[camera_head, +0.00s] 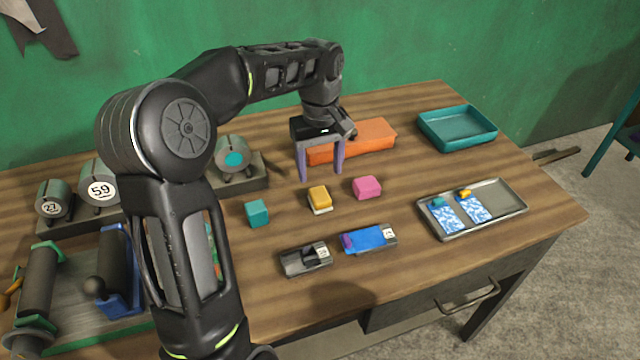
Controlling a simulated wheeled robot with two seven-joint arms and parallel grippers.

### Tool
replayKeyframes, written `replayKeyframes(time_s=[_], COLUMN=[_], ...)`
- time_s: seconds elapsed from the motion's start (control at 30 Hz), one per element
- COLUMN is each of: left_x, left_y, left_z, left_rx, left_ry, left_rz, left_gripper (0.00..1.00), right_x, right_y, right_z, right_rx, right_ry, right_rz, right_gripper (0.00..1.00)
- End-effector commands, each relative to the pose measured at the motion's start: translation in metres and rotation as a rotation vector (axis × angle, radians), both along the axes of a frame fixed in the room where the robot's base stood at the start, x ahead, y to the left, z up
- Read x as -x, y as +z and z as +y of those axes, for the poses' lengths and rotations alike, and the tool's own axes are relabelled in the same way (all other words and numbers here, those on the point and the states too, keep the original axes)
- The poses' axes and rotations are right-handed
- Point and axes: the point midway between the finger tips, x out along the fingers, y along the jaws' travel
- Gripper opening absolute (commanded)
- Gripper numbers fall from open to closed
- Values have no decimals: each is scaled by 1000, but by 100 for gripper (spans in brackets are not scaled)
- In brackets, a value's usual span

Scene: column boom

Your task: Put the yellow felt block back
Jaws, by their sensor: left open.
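The yellow felt block (319,195) sits on the wooden table, with a pale layer at its underside. A teal block (257,213) is to its left and a pink block (367,187) to its right. My left gripper (321,176) is open, its two purple-grey fingers pointing down, above and just behind the yellow block. Nothing is between the fingers, and they look apart from the block. My right gripper is not in view.
A black holder (306,260) and a blue holder (369,239) lie in front. An orange box (352,142) stands behind the gripper. A grey tray (508,206) with patterned cards and an empty teal tray (457,128) are at the right. Numbered rollers (99,182) stand left.

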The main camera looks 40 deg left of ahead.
Motion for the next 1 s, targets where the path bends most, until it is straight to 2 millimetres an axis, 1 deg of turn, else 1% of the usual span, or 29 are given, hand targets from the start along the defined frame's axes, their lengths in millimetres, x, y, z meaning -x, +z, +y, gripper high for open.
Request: replayKeyframes(time_s=[0.03, 0.1, 0.2, 0.27, 1.0], left_x=[-1, -1, 0, 0, 0], left_y=[9, 19, 29, 32, 30], left_z=[0, 0, 0, 0, -1], left_rx=[-1, 0, 1, 1, 3], left_ry=[-1, -2, -1, -1, -5], left_rz=[-3, -1, -1, -1, 1], left_gripper=[62, 62, 62, 62, 62], right_x=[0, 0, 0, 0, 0], right_y=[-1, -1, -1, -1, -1], right_z=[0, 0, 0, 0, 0], right_rx=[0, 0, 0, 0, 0], right_ry=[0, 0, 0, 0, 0], right_rz=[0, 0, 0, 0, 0], right_gripper=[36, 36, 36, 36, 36])
